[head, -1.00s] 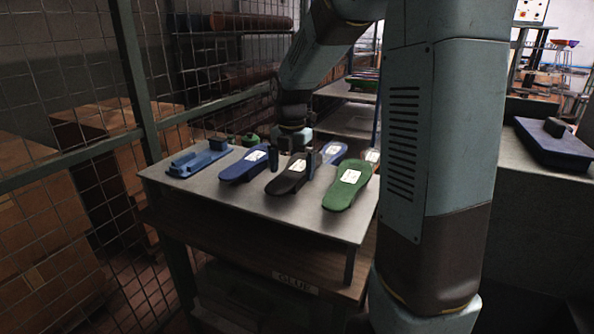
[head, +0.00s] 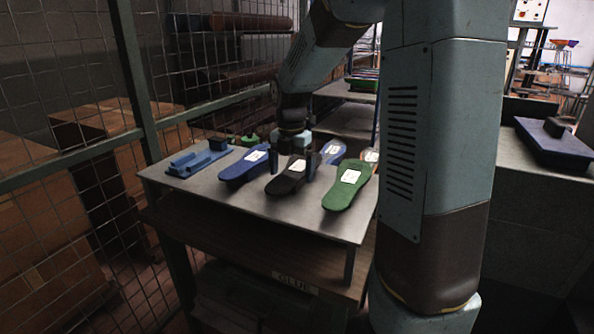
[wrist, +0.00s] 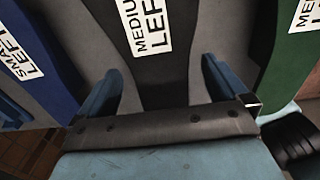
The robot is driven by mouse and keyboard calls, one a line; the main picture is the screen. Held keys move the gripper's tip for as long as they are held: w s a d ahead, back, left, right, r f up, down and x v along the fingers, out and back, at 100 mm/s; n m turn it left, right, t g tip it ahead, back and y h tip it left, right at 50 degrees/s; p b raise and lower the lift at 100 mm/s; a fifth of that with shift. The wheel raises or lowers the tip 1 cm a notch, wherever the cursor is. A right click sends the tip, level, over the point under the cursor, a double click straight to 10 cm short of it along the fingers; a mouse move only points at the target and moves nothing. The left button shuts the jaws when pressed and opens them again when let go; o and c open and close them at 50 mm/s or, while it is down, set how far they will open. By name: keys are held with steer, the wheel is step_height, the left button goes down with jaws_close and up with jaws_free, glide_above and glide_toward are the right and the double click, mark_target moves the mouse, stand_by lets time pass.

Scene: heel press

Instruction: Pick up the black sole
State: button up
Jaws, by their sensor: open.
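The black sole (head: 286,181) lies on the metal table between a blue sole (head: 245,166) and a green sole (head: 349,186). In the wrist view the black sole (wrist: 165,75) carries a white label reading "MEDIUM LEFT", partly cut off. My gripper (head: 292,165) is over the black sole, pointing down. In the wrist view its two blue fingers (wrist: 160,85) are apart, one on each side of the black sole, with grey table showing beside it. I cannot tell how far the fingertips are above the table.
A blue "SMALL LEFT" sole (wrist: 35,55) and a green "MEDIUM" sole (wrist: 294,50) lie close on either side. Another blue sole (head: 333,149) lies behind. A blue fixture (head: 198,160) stands at the table's left. A wire mesh fence (head: 60,120) runs along the left.

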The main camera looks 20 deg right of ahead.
steer(key=shift+c, duration=0.5)
steer(key=c, duration=0.9)
steer(key=shift+c, duration=0.2)
